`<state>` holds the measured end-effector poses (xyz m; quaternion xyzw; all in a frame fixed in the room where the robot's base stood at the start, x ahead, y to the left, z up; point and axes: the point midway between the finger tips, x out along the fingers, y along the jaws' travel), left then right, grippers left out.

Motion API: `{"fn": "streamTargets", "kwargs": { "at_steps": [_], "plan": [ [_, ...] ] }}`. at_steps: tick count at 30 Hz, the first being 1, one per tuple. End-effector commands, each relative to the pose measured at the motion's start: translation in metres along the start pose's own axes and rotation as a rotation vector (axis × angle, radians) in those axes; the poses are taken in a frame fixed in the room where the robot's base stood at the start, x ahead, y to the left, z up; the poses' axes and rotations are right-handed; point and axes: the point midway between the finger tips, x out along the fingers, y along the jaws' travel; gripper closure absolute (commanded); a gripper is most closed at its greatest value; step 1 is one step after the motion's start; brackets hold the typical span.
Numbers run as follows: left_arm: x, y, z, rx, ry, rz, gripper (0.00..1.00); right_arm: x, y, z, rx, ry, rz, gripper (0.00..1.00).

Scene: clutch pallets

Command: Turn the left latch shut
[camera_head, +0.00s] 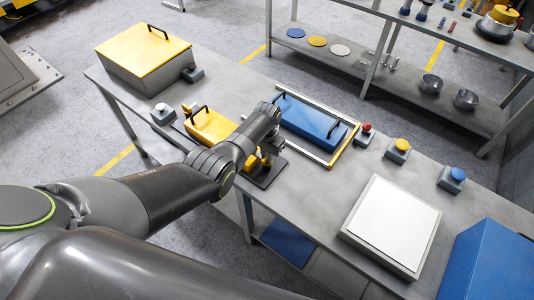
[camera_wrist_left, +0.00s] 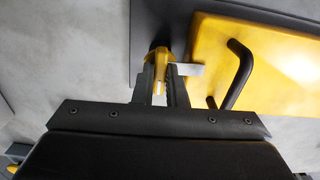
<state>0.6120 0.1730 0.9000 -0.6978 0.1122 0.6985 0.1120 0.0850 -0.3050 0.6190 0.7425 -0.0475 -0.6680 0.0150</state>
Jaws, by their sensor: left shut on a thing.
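The yellow lid (camera_head: 208,125) with a black handle lies on a dark plate (camera_head: 268,175) on the table; the lid also fills the right of the left wrist view (camera_wrist_left: 280,60). My left gripper (camera_head: 262,160) is at the right end of this plate in the head view. In the left wrist view its fingers (camera_wrist_left: 161,78) are shut on a yellow latch (camera_wrist_left: 160,57), beside the lid. A pale tab (camera_wrist_left: 188,69) sticks out at the right finger. Another small yellow latch (camera_head: 187,108) shows at the lid's far left end. My right gripper is not in view.
A blue lid (camera_head: 310,124) in a pale frame lies just right of my left gripper. Red (camera_head: 366,130), yellow (camera_head: 401,146) and blue (camera_head: 456,174) buttons and a white panel (camera_head: 395,223) stand further right. A large yellow-topped box (camera_head: 142,50) stands at the left end.

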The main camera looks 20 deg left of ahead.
Motion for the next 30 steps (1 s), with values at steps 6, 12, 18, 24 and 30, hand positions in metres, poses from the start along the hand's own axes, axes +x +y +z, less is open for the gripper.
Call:
{"fn": "streamTargets", "kwargs": {
  "at_steps": [6,12,18,24,30],
  "plan": [
    [-0.0010,-0.0003,-0.0011,0.039,0.003,-0.001,1.00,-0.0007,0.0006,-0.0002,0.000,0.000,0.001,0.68],
    [-0.0010,-0.0003,-0.0012,0.048,0.003,-0.001,1.00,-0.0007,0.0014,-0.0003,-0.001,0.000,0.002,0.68],
    [-0.0010,-0.0003,-0.0012,0.048,0.004,-0.001,1.00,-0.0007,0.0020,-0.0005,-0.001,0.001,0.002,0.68],
    [-0.0008,-0.0003,-0.0010,0.047,0.003,-0.001,0.66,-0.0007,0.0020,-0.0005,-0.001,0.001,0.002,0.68],
    [-0.0004,-0.0002,-0.0005,0.045,0.001,-0.001,0.66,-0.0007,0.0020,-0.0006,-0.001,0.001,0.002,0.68]
  ]
}}
